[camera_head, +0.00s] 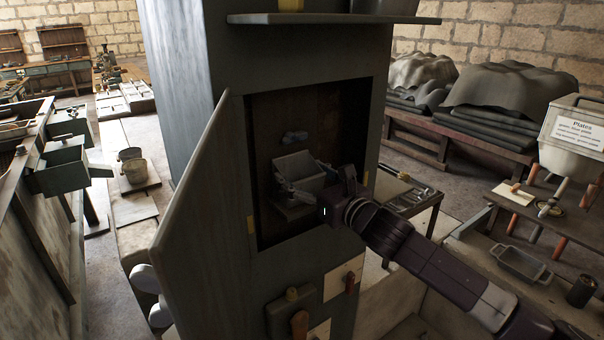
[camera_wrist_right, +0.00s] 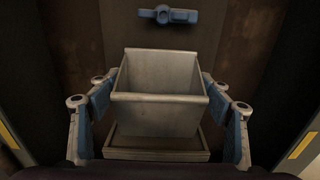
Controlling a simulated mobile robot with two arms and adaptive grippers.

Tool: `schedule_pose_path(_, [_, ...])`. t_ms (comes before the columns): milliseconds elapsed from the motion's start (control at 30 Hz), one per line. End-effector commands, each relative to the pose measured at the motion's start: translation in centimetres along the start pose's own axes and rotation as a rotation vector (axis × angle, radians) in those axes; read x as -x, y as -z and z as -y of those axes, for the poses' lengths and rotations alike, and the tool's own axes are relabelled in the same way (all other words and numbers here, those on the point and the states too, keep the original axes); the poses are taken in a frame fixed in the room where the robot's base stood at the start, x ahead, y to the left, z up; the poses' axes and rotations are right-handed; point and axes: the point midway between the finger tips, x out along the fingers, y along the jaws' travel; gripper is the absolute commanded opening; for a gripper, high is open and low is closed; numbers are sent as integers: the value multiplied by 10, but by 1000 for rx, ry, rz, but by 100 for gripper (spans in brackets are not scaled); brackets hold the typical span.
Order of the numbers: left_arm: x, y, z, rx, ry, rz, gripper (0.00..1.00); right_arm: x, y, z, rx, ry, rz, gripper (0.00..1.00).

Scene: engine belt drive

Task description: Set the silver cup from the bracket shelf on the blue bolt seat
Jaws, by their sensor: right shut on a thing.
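The silver cup (camera_head: 300,168) is a square, open-topped metal box inside the open cabinet recess. It is upright and looks empty in the right wrist view (camera_wrist_right: 158,104). My right gripper (camera_head: 304,178) is shut on it, with one blue-padded finger at each side. Below the cup is a rimmed grey ledge (camera_wrist_right: 156,155), possibly the bracket shelf; I cannot tell whether the cup touches it. A blue fixture with a round centre (camera_wrist_right: 168,15) is on the recess back wall above the cup, also visible in the head view (camera_head: 293,137). It may be the blue bolt seat. My left gripper is not in view.
The open cabinet door (camera_head: 190,190) swings out on the left. The recess side walls stand close to my right gripper. A shelf (camera_head: 335,19) juts out above the opening. A bench (camera_head: 520,240) with a tray and a can is at the right.

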Motion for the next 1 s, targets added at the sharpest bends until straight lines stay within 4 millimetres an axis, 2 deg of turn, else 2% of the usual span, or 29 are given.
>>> schedule_pose_path(400, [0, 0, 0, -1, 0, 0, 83, 0, 2, 0, 0, -1, 2, 44])
schedule_pose_path(433, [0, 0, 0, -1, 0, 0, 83, 0, 2, 0, 0, -1, 2, 75])
schedule_pose_path(600, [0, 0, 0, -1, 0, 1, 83, 0, 2, 0, 0, -1, 1, 92])
schedule_pose_path(1000, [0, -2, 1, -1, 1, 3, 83, 6, 3, 1, 0, 0, -1, 92])
